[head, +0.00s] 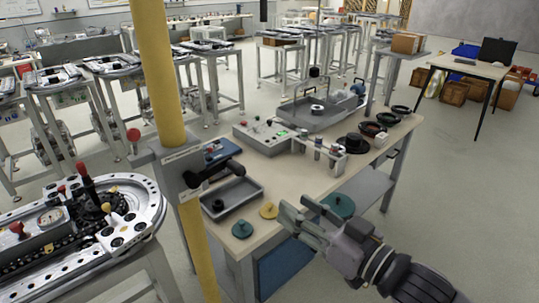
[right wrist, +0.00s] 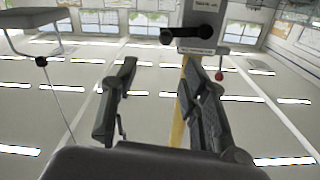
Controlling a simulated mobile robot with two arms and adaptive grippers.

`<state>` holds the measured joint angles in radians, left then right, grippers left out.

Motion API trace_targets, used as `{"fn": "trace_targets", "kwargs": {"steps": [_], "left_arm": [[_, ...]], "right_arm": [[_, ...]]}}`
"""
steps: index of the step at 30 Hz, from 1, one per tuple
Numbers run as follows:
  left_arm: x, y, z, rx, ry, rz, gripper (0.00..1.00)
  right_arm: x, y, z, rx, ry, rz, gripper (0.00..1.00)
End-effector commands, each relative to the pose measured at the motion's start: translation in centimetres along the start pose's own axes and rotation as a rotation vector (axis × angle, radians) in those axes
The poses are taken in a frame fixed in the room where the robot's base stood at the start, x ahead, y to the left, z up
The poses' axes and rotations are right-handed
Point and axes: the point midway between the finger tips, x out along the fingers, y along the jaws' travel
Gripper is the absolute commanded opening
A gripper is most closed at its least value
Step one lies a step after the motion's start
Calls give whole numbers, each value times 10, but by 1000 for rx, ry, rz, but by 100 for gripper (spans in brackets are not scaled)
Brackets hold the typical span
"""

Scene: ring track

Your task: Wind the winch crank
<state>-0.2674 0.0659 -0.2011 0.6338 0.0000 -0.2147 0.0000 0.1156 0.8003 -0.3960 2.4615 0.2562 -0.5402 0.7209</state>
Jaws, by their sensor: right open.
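The winch is a grey box (head: 168,158) on a yellow post (head: 160,75), left of the workbench in the head view. Its black crank (head: 211,172) has a short arm and a stubby handle pointing right, toward the bench. The crank also shows near the top of the right wrist view (right wrist: 186,36), beyond my fingers. My right gripper (head: 294,206) is open and empty over the bench's front edge, to the right of and below the crank in the head view. It is apart from the crank. In the right wrist view its fingers (right wrist: 159,68) are spread. My left gripper is not in view.
The workbench (head: 290,180) holds a grey tray (head: 232,200), discs, a control box (head: 262,137) and a tube rack (head: 318,158). A red-knobbed lever (head: 133,136) stands beside the winch. A ring track table (head: 140,190) is at left.

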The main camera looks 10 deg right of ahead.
Motion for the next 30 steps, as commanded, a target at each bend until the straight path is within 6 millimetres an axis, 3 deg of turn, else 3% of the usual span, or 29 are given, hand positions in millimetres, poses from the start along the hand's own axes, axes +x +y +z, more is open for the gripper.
{"fn": "trace_targets", "kwargs": {"steps": [6, 10, 14, 22, 30], "left_arm": [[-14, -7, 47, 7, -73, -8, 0], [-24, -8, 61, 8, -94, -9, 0], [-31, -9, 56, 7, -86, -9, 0], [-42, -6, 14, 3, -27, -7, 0], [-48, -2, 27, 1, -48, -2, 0]], "right_arm": [[24, -3, -5, -4, 6, -4, 41], [52, -2, -6, -4, 6, -3, 41], [81, -2, -5, -4, 5, -2, 41], [138, -2, -5, -4, 4, -2, 41], [168, -2, -2, -4, 3, -2, 41]]}}
